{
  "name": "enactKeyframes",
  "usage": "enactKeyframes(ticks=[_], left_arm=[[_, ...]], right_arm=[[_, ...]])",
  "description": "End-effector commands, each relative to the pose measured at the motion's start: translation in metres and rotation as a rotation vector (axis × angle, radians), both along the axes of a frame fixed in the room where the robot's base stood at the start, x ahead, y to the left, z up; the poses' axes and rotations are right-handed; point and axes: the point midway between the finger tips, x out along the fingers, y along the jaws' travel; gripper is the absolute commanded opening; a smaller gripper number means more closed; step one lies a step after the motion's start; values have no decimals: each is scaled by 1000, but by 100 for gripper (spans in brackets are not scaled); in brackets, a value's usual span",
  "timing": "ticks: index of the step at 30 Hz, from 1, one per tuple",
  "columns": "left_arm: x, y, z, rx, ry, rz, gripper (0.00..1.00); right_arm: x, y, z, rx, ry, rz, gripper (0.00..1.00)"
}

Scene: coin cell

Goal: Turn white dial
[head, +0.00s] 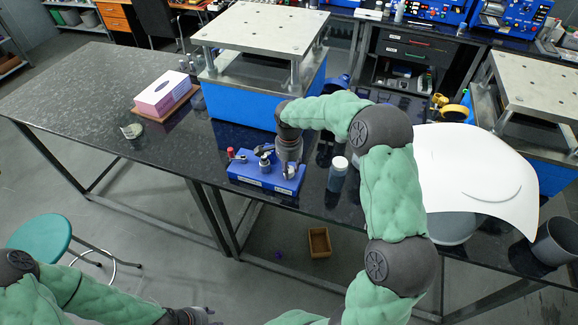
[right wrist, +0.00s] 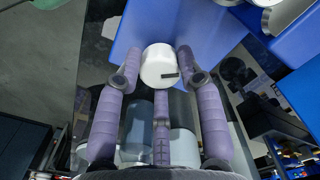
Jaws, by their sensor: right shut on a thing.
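The white dial (right wrist: 160,60), a round white knob with a small dark mark, shows in the right wrist view. It sits on a blue fixture (right wrist: 128,42). The fingers of my right gripper (right wrist: 157,72) surround the dial and are shut on it. In the head view my right gripper (head: 287,170) points down at the right part of the blue fixture (head: 262,182) and hides the dial there. My left gripper (head: 196,315) is at the bottom edge of the head view, away from the table, and its fingers are too cut off to read.
A lidded bottle (head: 337,174) stands just right of the fixture. A large blue press (head: 250,107) is behind it, and a white curved sheet (head: 470,170) lies to the right. A tissue box (head: 163,92) is at left. The dark table's left front is mostly clear.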

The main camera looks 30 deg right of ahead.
Motion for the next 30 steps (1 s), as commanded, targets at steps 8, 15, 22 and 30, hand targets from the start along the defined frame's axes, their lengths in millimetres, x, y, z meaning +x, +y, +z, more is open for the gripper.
enactKeyframes(ticks=[8,15,22,30], left_arm=[[0,0,10,0,0,0,40],[0,0,17,0,0,0,40],[0,0,23,0,0,0,40],[0,0,31,0,0,0,40]], right_arm=[[1,-1,2,-1,-1,262,6],[1,0,2,-1,-3,491,6],[1,0,2,-1,-3,709,6],[1,0,2,-1,-3,965,6]])
